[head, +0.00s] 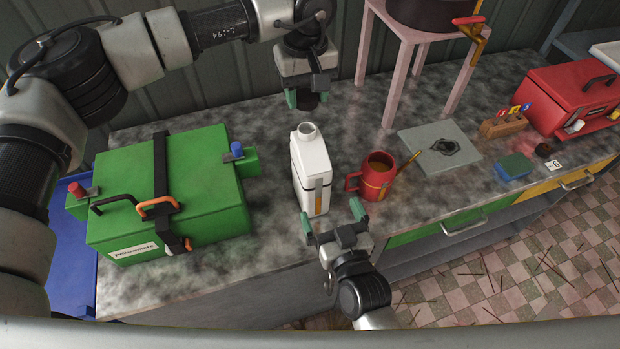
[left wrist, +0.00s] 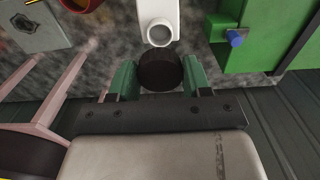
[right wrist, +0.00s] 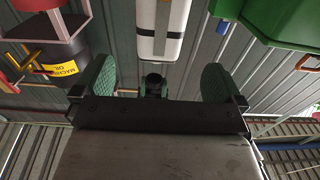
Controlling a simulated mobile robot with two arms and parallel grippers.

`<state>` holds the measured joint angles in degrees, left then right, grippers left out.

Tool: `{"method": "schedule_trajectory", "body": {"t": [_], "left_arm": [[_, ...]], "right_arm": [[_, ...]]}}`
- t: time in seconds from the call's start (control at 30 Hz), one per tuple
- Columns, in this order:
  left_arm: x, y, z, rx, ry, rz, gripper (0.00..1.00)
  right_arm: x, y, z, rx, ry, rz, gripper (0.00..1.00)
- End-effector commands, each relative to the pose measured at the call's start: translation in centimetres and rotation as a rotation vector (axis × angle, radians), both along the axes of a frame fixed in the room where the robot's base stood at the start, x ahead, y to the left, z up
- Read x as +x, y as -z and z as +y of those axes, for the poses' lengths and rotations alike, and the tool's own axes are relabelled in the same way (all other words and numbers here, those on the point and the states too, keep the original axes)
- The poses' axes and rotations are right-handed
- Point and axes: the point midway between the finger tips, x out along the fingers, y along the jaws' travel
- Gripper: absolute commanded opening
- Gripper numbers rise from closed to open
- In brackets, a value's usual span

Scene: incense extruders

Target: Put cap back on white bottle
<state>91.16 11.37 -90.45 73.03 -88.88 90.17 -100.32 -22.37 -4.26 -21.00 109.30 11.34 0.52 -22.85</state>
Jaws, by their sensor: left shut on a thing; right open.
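The white bottle (head: 312,170) stands upright on the counter with its neck open.
A red mug (head: 377,178) stands just right of the bottle. A green case (head: 195,195) is on the left. A pink stool (head: 398,70) stands behind. A grey slab (head: 420,150), a green-blue block (head: 513,167) and a red toolbox (head: 570,95) are to the right.

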Motion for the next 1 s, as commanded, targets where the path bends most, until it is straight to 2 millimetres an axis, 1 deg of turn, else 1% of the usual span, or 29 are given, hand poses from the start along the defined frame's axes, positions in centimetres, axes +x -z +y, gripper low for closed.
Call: {"method": "schedule_trajectory", "body": {"t": [0.03, 0.2, 0.3, 0.43, 0.6, 0.87, 0.9, 0.97, 1.0], "left_arm": [[0.0, 0.0, 0.0, 0.0, 0.0, 0.0, 0.27], [0.0, 0.0, 0.0, 0.0, 0.0, 0.0, 0.27], [0.0, 0.0, 0.0, 0.0, 0.0, 0.0, 0.27], [0.0, 0.0, 0.0, 0.0, 0.0, 0.0, 0.27], [0.0, 0.0, 0.0, 0.0, 0.0, 0.0, 0.27], [0.0, 0.0, 0.0, 0.0, 0.0, 0.0, 0.27], [0.0, 0.0, 0.0, 0.0, 0.0, 0.0, 0.27], [0.0, 0.0, 0.0, 0.0, 0.0, 0.0, 0.27], [0.0, 0.0, 0.0, 0.0, 0.0, 0.0, 0.27]], "right_arm": [[1.2, -0.1, 0.4, 0.002, 0.001, -0.003, 1.0], [4.3, -0.1, 1.3, 0.0, 0.001, -0.002, 1.0], [5.7, 0.0, 1.9, 0.0, 0.0, -0.001, 1.0], [7.1, 0.0, 2.3, -0.001, 0.0, 0.0, 1.0], [7.9, 0.0, 2.6, 0.0, 0.0, 0.001, 1.0], [8.0, 0.0, 2.6, -0.001, 0.0, 0.001, 1.0], [8.0, 0.0, 2.6, -0.001, 0.0, 0.001, 0.98], [8.0, 0.0, 2.6, -0.001, 0.0, 0.001, 0.89], [8.0, 0.0, 2.6, -0.001, 0.0, 0.001, 0.83]]}}
